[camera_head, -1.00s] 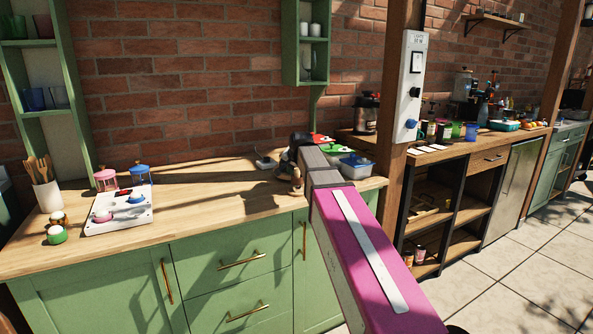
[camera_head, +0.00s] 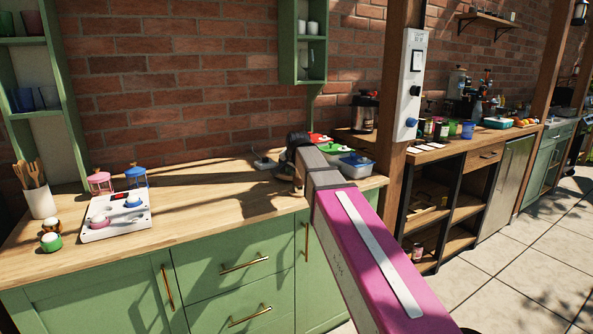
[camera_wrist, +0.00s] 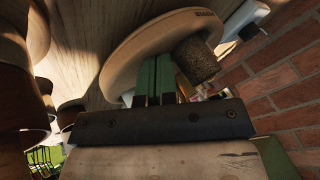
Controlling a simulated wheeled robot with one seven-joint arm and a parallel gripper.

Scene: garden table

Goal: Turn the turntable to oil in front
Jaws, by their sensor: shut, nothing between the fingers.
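In the wrist view a round pale wooden disc, which looks like the turntable (camera_wrist: 118,58), has a small dark label near its far edge. A dark, rough cylindrical thing (camera_wrist: 197,62) stands on or against it; I cannot tell whether it is the oil. My gripper (camera_wrist: 157,62) has its green fingers together, shut and empty, over the disc beside that cylinder. Whether the fingers touch either one is unclear. In the head view my arm ends near the wall at the counter's right part and hides most of the turntable.
The wooden counter (camera_head: 215,200) is clear in its middle. A white panel with pink and blue items (camera_head: 115,222) and a utensil cup (camera_head: 38,196) stand at left. Lidded containers (camera_head: 356,165) sit right of my wrist, near a wooden post. The brick wall (camera_wrist: 285,85) is close to my gripper.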

